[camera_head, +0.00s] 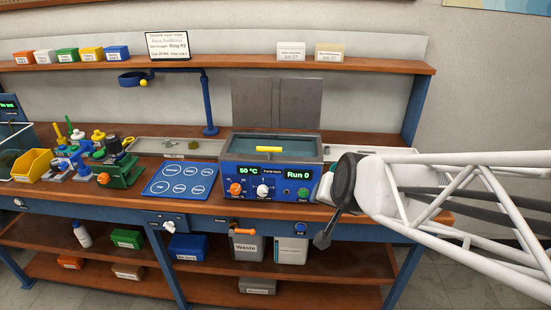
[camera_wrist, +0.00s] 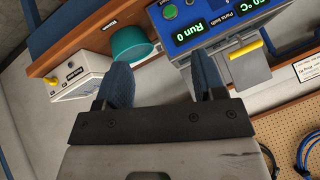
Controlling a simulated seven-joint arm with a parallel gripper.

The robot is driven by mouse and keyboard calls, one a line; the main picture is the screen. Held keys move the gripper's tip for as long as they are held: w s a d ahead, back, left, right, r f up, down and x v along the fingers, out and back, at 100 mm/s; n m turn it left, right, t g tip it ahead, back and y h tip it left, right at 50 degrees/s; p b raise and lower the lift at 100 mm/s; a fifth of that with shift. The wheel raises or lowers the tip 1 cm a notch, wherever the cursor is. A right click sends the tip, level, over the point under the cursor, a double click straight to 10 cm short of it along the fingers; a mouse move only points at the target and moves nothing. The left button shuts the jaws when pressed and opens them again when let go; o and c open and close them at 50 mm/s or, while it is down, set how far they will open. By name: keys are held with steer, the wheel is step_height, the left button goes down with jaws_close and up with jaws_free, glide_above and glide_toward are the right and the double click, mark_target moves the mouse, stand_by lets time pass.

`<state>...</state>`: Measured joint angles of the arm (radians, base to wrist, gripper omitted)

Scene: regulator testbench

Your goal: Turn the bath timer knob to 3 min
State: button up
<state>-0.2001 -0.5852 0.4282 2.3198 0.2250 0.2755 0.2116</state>
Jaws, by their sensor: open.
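The blue bath unit (camera_head: 270,178) stands on the bench in the head view. Its displays read 50 °C and Run 0. Its front panel has an orange knob (camera_head: 235,188), a white knob (camera_head: 263,190) and a green button (camera_head: 303,192). The knob labels are too small to read surely, so I cannot tell the exact setting. In the wrist view the panel (camera_wrist: 177,37) shows tilted at the upper right, with the green button (camera_wrist: 168,12); neither knob shows clearly. My gripper (camera_wrist: 163,80) is open and empty, right of the bath and apart from the knobs.
A teal cup (camera_wrist: 132,45) and a white box with a yellow switch (camera_wrist: 80,78) are near my fingers in the wrist view. A yellow bar (camera_head: 268,149) lies across the bath top. A blue ring plate (camera_head: 181,180) and a green fixture (camera_head: 121,175) stand left of the bath.

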steer(key=w+a+f+m+t, duration=0.2)
steer(key=w+a+f+t, duration=0.15)
steer(key=w+a, duration=0.35)
steer(key=m+t+h, duration=0.2)
steer(key=m+t, duration=0.5)
glide_toward(262, 193)
steer(key=w, duration=0.2)
steer(key=shift+r, duration=0.1)
steer(key=shift+w, duration=3.9)
steer(key=shift+c, duration=0.4)
steer(key=c, duration=0.8)
steer(key=shift+c, duration=0.2)
